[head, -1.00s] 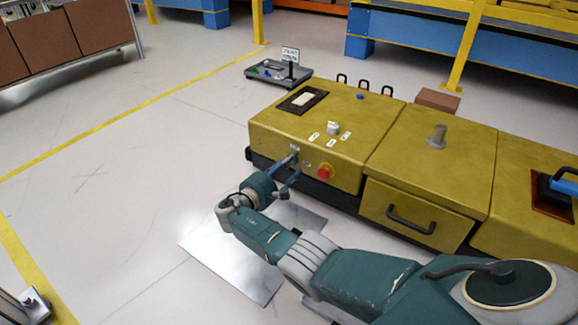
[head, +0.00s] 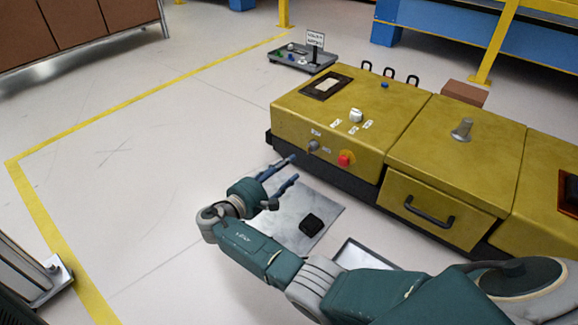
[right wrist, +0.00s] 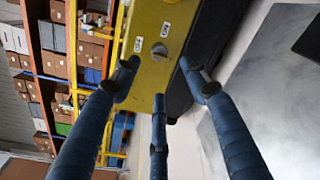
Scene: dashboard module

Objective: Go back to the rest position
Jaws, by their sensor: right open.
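My right gripper (head: 287,170) is open and empty, its blue fingers spread, just in front of the yellow dashboard module (head: 410,125). Its fingertips point at the front face near a small grey knob (head: 313,146) and look apart from it. In the right wrist view the three open fingers (right wrist: 160,85) show, with the knob (right wrist: 159,50) and its two white labels between the upper fingertips. My left gripper is not in view.
A red button (head: 346,159) is right of the knob. A black drawer handle (head: 430,213) sticks out farther right. A metal plate (head: 290,230) with a black object (head: 312,225) lies on the floor below my gripper. Open floor lies left. A grey tray (head: 302,62) stands behind.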

